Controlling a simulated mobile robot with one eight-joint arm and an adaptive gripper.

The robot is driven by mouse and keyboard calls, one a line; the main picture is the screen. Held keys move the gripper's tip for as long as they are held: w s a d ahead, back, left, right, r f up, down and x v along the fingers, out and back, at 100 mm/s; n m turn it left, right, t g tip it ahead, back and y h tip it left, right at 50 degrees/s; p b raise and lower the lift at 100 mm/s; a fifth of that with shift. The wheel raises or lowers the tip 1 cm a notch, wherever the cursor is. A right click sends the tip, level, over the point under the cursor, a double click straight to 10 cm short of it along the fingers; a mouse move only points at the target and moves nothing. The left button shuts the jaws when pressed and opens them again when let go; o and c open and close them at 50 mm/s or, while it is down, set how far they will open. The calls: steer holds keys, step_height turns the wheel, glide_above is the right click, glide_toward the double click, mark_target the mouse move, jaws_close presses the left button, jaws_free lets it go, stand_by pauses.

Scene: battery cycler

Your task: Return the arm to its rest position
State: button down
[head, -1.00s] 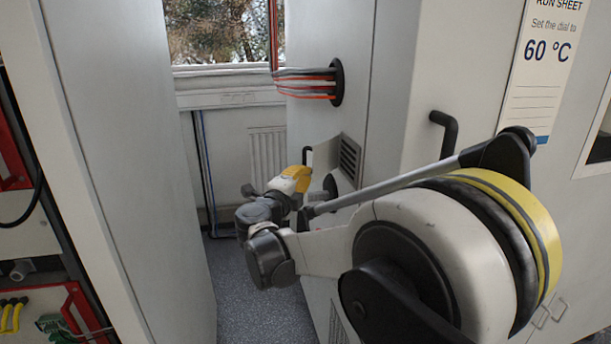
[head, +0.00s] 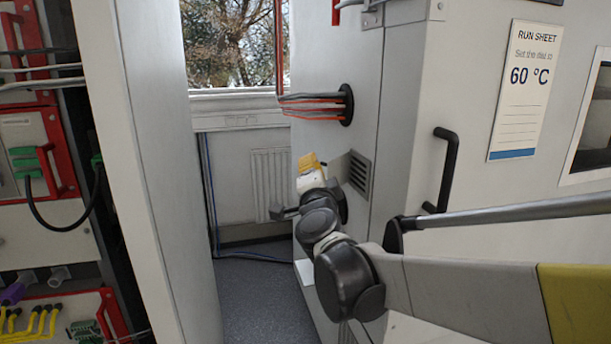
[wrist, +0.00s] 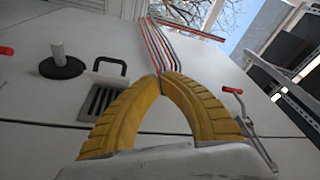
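In the head view my arm reaches in from the right edge to the gap between the cabinets. My gripper (head: 308,160), with yellow fingers, is beside the white cabinet wall, near the vent grille (head: 359,172). In the wrist view the two yellow fingers of my gripper (wrist: 161,80) curve together and meet at the tips, with nothing between them. A black round disc with a white knob (wrist: 60,66) is on the panel at the left of the wrist view. The head view does not show it clearly.
A black door handle (head: 445,168) sticks out from the cabinet, close above my arm. Red and grey cables (head: 315,104) enter the wall above the gripper. A rack with red handles and cables (head: 40,170) stands at left. Between them is a narrow floor strip (head: 262,298).

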steer(key=s+d+f+n+g, duration=0.4)
steer(key=s+d+f, duration=0.2)
steer(key=s, duration=0.5)
steer(key=s+d+f+n+g, duration=0.4)
steer(key=s+d+f, duration=0.1)
steer(key=s+f, duration=0.5)
steer(key=s+d+f+n+g+h, duration=0.1)
steer(key=s+d+f+n+g, duration=0.3)
steer(key=s, duration=0.9)
step_height(320, 180, down, 4)
steer(key=d, duration=0.2)
steer(key=shift+s+d+g, duration=0.15)
steer(key=shift+d+g, duration=0.2)
steer(key=shift+g, duration=0.05)
